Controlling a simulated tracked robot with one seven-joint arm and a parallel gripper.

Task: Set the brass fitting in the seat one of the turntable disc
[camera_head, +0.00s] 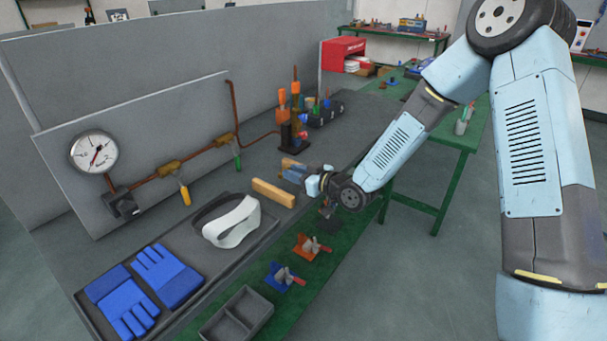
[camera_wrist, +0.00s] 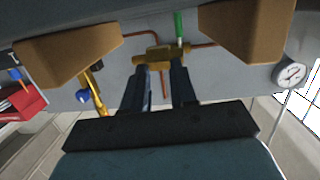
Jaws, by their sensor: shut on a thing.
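My gripper (camera_head: 293,173) reaches left over the bench, beside the wooden blocks, in the head view. In the wrist view my gripper (camera_wrist: 161,72) has its two fingers a little apart, with a brass piece, the brass fitting (camera_wrist: 153,60), across their tips. The fitting overlaps the wall pipework behind it, so its outline is hard to separate. In the head view I cannot make the fitting out at the fingers. I cannot pick out the turntable disc or its seat one in either view.
Wooden blocks (camera_head: 272,193) stand close by; one (camera_wrist: 70,50) flanks the fingers in the wrist view. Behind are a gauge (camera_head: 94,153) and pipes with valves. A dark stand (camera_head: 291,135) with orange-topped parts is near. A tray with blue gloves (camera_head: 168,276) lies front left.

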